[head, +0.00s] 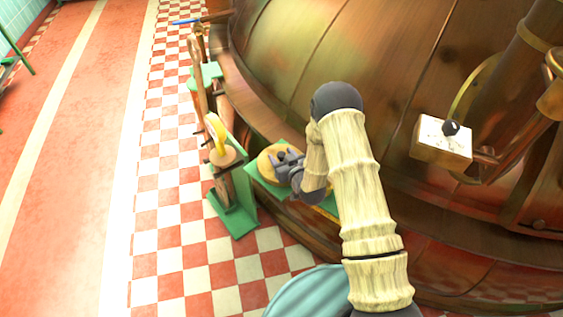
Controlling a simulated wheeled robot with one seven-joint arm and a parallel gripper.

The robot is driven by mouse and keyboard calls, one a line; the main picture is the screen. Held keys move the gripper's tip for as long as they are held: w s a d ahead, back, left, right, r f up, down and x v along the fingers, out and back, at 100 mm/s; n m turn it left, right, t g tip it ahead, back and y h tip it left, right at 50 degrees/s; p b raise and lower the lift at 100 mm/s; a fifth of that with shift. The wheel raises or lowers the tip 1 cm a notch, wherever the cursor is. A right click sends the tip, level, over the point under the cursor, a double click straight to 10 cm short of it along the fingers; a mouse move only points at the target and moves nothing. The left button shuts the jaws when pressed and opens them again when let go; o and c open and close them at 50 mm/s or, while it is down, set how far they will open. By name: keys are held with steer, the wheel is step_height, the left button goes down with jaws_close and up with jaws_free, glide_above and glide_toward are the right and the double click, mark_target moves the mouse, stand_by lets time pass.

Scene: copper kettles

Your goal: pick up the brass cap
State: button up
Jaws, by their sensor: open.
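A round, brass-coloured piece, which looks like the brass cap (268,163), sits on a small green shelf (262,186) against the side of the copper kettle. My gripper (283,157) is dark grey and open. It is over the right part of the brass piece and hides some of it. I cannot tell whether the fingers touch the piece. My arm comes in from the bottom right and covers the shelf's right side.
The large copper kettle (300,50) curves behind the shelf and fills the right. The checkered floor (165,220) at left is clear.

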steer(key=x, duration=0.2)
steer(key=shift+w+a+f, duration=0.1)
steer(key=shift+w, duration=0.15)
jaws_close()
stand_by(0.3)
